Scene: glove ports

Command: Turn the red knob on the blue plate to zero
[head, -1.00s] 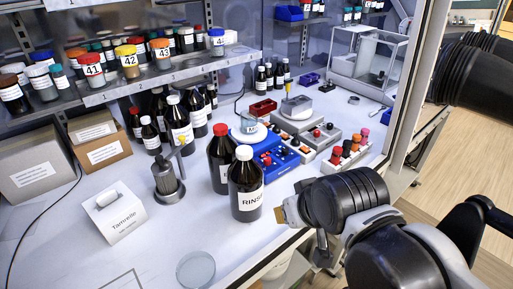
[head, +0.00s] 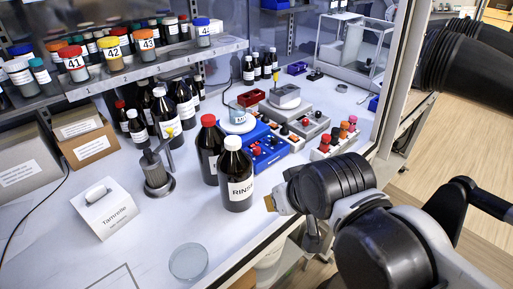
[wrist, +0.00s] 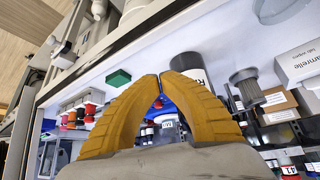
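The blue plate (head: 277,155) lies on the white bench behind the dark bottles. It carries several small knobs, among them a red knob (head: 256,151); its pointer and scale are too small to read. My gripper (head: 270,203) is at the bench's front edge, right of the RINSE bottle and in front of the plate, apart from both. In the wrist view, my gripper's yellow fingers (wrist: 159,77) meet at their tips, with nothing seen held.
The RINSE bottle (head: 236,187) and a red-capped bottle (head: 209,157) stand left of the plate. Grey knob plates (head: 304,126) lie behind and right of it. A glass dish (head: 188,262) and white box (head: 105,210) sit left. A window frame (head: 398,85) rises at right.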

